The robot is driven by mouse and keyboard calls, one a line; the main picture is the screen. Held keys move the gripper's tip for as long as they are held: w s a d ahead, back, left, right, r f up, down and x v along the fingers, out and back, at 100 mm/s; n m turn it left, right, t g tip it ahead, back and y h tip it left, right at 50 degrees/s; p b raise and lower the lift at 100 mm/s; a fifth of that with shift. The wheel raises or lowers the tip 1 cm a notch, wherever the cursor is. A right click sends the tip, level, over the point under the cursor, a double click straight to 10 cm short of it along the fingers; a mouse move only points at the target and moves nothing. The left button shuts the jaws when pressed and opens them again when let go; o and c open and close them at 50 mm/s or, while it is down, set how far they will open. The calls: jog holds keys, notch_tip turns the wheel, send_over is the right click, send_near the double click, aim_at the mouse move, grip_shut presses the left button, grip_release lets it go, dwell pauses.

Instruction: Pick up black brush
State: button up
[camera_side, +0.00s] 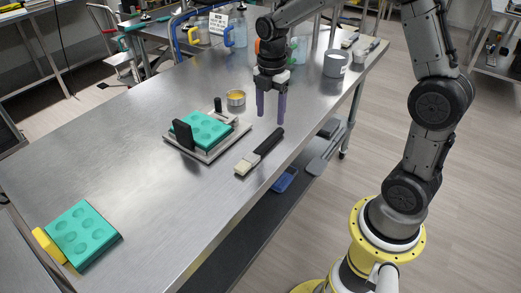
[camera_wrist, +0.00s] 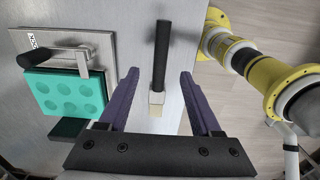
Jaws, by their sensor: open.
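The black brush (camera_side: 265,146) lies flat on the metal table, near its right edge. It has a black handle and a pale, cream-coloured head. It also shows in the wrist view (camera_wrist: 161,58), its black handle pointing up the picture and its pale head lying between my fingers as seen from above. My gripper (camera_side: 269,120) is open and empty, with two purple fingers pointing down above the table by the brush's handle end. In the wrist view my gripper (camera_wrist: 163,100) has a finger on each side of the brush, apart from it.
A teal mould (camera_side: 201,130) sits on a metal plate fixture with black uprights, left of the brush. A grey container (camera_side: 335,64) and bottles stand at the back. Another teal mould (camera_side: 82,234) lies front left. The table's middle left is clear.

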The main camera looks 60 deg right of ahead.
aim_at(269, 139)
jog(key=f, duration=0.8)
jog(key=shift+a+f, duration=0.15)
jog(key=shift+a, duration=0.15)
jog(key=shift+c, duration=0.2)
grip_shut()
